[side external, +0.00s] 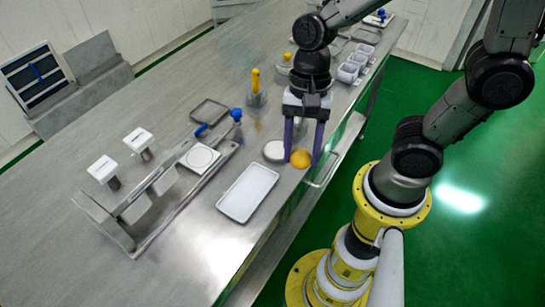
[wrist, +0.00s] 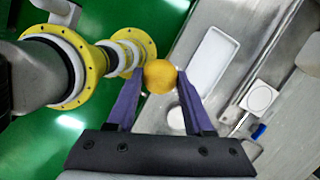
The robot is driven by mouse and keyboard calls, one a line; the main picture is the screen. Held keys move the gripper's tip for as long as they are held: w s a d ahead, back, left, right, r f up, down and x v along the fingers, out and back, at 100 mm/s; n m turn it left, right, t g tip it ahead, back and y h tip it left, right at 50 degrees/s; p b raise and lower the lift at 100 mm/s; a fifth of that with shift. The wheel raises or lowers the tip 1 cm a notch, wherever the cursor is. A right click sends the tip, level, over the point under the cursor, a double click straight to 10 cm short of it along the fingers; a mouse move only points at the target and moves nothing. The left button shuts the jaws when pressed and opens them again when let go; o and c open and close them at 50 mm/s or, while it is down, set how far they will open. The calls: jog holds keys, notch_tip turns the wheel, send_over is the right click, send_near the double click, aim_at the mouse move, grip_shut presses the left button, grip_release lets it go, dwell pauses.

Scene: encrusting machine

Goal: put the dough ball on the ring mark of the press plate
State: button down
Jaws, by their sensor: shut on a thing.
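The dough ball (side external: 300,158) is orange-yellow and round. My gripper (side external: 302,160) is shut on it, with one purple finger on each side, near the table's front edge. The ball (wrist: 160,76) also shows between the fingertips in the wrist view. The press plate (side external: 200,158) is a white square with a ring mark on it, to the left of my gripper in the side view. In the wrist view the plate (wrist: 259,97) lies to the right of the ball, its ring bare. The ball is apart from the plate.
A round white dish (side external: 274,151) is beside my gripper. A blue-handled lever (side external: 236,115) and a metal frame (side external: 160,185) stand by the plate. A yellow-topped post (side external: 256,84) stands behind.

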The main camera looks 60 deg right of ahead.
jog(key=w+r, duration=0.5)
send_over(199, 158)
notch_tip(199, 158, down, 6)
jog(key=shift+w+d+f, duration=0.1)
jog(key=shift+d+f, duration=0.1)
jog(key=shift+f, duration=1.35)
jog(key=shift+w+d+f, duration=0.1)
jog(key=shift+d+f, duration=0.1)
jog(key=shift+f, duration=1.3)
jog(key=shift+f, duration=0.9)
jog(key=shift+c, duration=1)
grip_release()
